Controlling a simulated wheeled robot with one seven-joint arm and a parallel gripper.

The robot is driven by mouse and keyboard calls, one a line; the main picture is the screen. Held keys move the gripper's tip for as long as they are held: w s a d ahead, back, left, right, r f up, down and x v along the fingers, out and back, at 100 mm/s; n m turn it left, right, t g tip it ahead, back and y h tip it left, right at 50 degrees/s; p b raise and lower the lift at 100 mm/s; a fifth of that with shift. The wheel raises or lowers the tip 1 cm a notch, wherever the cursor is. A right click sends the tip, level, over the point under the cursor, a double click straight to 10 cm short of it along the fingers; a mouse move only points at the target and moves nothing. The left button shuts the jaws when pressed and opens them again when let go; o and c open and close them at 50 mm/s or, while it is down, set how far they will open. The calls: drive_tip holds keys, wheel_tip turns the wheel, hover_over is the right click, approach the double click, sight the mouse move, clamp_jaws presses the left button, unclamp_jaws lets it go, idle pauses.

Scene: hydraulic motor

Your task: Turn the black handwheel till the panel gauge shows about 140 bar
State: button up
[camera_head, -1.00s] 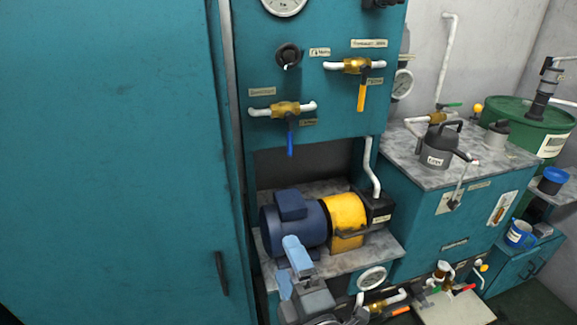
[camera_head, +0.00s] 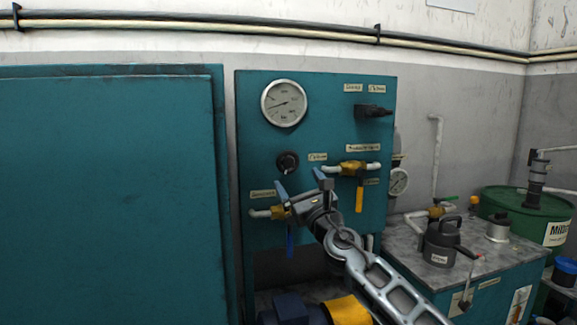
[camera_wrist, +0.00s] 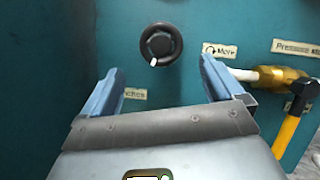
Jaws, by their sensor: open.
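The black handwheel (camera_head: 287,162) is on the teal panel (camera_head: 335,110), below the round panel gauge (camera_head: 284,103). The gauge has a white face and a dark needle; its numbers are too small to read. In the wrist view the handwheel (camera_wrist: 161,44) shows a white mark at its lower edge, and a label with a turn arrow and "More" (camera_wrist: 220,50) is to its right. My gripper (camera_head: 301,182) is open and empty, just below the handwheel in the head view. In the wrist view its two blue fingers (camera_wrist: 160,82) point toward the panel, apart from the handwheel, which lies ahead between their lines.
A brass valve with a yellow lever (camera_head: 359,190) is right of the handwheel. Another with a blue lever (camera_head: 289,240) is below it, partly behind my arm. A black knob (camera_head: 373,111) sticks out at upper right.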

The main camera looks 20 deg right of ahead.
sight(289, 165)
drive_tip(key=b+x, duration=0.2)
drive_tip(key=x, duration=0.4)
drive_tip(key=shift+d+r, duration=0.1)
drive_tip(key=shift+b+x, duration=0.4)
drive_tip(key=shift+x, duration=0.6)
drive_tip(key=shift+r, duration=0.1)
drive_tip(key=c, duration=1)
drive_tip(key=shift+o, duration=0.2)
